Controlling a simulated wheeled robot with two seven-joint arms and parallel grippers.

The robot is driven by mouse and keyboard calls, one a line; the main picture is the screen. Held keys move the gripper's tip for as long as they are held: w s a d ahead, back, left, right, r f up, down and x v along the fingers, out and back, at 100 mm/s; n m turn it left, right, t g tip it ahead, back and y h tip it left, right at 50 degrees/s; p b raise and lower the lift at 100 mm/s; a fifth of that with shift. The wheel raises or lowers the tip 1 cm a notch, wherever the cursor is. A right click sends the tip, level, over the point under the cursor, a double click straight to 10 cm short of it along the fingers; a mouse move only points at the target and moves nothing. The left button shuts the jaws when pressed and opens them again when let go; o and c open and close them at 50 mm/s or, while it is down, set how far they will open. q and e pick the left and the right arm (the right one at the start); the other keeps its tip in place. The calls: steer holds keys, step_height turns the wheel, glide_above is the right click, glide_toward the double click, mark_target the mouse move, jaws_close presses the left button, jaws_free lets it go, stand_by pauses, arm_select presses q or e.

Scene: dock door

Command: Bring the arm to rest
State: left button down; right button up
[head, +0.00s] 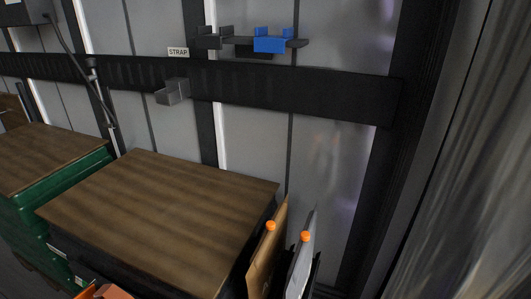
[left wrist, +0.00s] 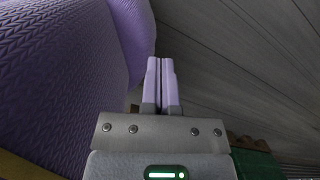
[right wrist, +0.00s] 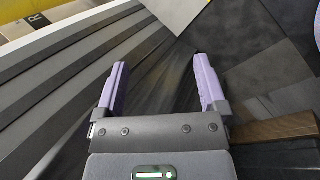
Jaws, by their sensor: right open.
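A purple, textured surface (left wrist: 60,80) fills the left of that view, close to the fingers. My right gripper (right wrist: 159,62) shows in the right wrist view with its purple fingers wide apart. The space between them is empty, with a dark, blurred surface beyond.
In the head view, a wood-topped stack (head: 160,205) stands before the panelled wall, with a green crate (head: 60,180) to its left. Upright boards with orange knobs (head: 270,226) stand at its right. A blue piece (head: 272,42) sits on a wall holder above a grey bracket (head: 173,92).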

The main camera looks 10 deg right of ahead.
steer(key=s+a+n, duration=0.2)
steer(key=s+n, duration=0.1)
steer(key=s, duration=0.7)
steer(key=s+a+f+m+y, duration=0.1)
steer(key=a+f+y, duration=0.15)
steer(key=a, duration=0.85)
steer(key=s+a+f+m+y, duration=0.15)
steer(key=a+f, duration=0.25)
steer(key=a, duration=0.8)
arm_select(q)
steer(key=w+r+t+p, duration=0.1)
steer(key=w+r+p, duration=0.2)
steer(key=r+p, duration=0.6)
steer(key=shift+r+p, duration=0.15)
steer(key=shift+p, duration=0.25)
arm_select(e)
steer(key=w+d+r+n, duration=0.1)
steer(key=w+r, duration=0.2)
steer(key=r, duration=0.6)
steer(key=shift+w+r+t+y, duration=0.15)
steer(key=shift+r+t+y, duration=0.05)
steer(key=shift+t+y, duration=0.1)
arm_select(q)
steer(key=shift+d, duration=0.1)
arm_select(e)
steer(key=shift+d, duration=0.1)
